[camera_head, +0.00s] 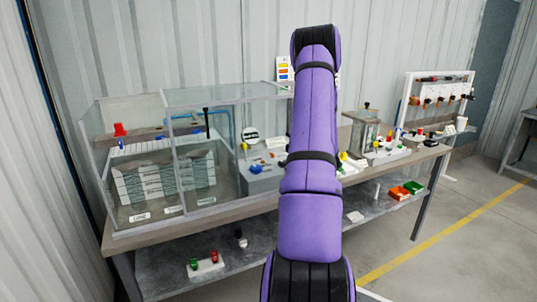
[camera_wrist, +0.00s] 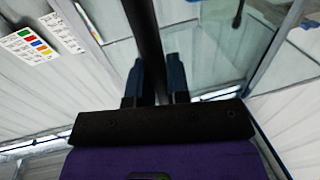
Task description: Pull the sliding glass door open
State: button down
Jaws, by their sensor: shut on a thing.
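The glass case (camera_head: 203,96) stands on the left half of the workbench, with clear panels in grey frames. Its glass also shows in the wrist view (camera_wrist: 205,45). My gripper (camera_wrist: 155,82) is shut on a dark upright bar (camera_wrist: 145,30), which looks like a door handle; one dark blue finger is on each side of it. In the head view my purple arm hides the gripper and the held bar. Another black handle (camera_head: 206,122) shows on the front glass. I cannot tell how far the sliding door stands open.
The workbench (camera_head: 430,152) holds small parts and a clear upright box (camera_head: 365,130) right of my arm. A white rack (camera_head: 440,95) stands at its right end. The floor (camera_head: 470,235) at right is clear.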

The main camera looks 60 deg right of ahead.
jog(key=s+d, duration=0.5)
jog(key=d, duration=0.4)
jog(key=s+d, duration=0.6)
jog(key=d, duration=0.2)
jog(key=shift+d, duration=0.35)
jog(key=c, duration=1.1)
grip_release()
jog(key=shift+w, duration=0.1)
jog(key=v, duration=1.1)
